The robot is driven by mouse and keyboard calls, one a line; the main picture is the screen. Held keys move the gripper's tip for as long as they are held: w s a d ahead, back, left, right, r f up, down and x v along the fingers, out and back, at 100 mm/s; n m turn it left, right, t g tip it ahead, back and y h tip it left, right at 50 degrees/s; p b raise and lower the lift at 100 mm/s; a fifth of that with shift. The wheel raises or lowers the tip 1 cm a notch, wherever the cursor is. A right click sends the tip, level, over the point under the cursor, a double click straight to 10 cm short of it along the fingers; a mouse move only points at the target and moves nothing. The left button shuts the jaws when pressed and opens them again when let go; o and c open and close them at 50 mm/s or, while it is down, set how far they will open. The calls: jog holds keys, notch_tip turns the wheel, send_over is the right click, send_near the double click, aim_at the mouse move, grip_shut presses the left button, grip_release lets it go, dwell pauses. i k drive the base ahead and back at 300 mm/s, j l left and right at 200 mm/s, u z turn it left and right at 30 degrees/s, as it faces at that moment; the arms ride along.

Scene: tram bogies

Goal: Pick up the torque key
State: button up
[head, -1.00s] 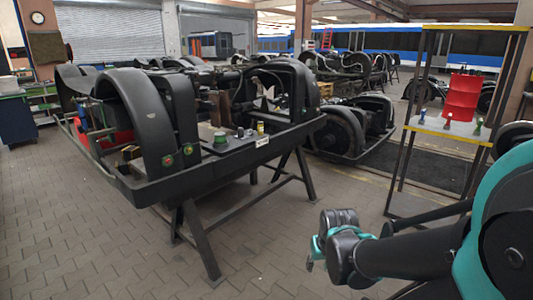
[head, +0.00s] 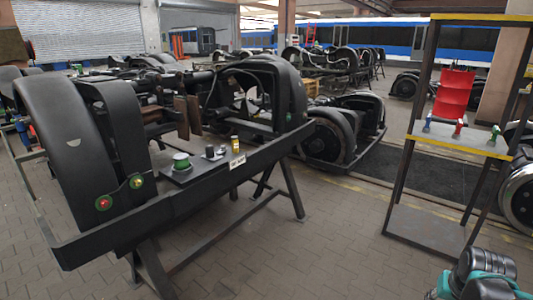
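I cannot make out a torque key for certain. Small tools stand on the yellow-edged shelf of a rack at the right: a blue one (head: 427,124), a red one (head: 458,129) and a pale green one (head: 493,135). They are too small to identify. My gripper (head: 436,292), black and teal, shows only partly at the bottom right corner, below and in front of the rack. Its fingers are cut off by the frame edge, and I cannot see whether they are open or hold anything.
The rack (head: 400,190) has dark posts and a red bin stack (head: 454,95). Another bogie (head: 340,140) stands behind. Paved floor between trestles and rack is clear.

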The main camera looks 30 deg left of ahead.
aim_at(456, 135)
jog(key=i+u, duration=0.1)
jog(key=u, duration=0.3)
jog(key=i+u, duration=0.1)
jog(key=u, duration=0.35)
jog(key=l+u, duration=0.1)
jog(key=u, duration=0.3)
jog(key=i+l+u, duration=0.1)
jog(key=u, duration=0.3)
jog(key=z, duration=1.95)
jog(key=i, duration=0.5)
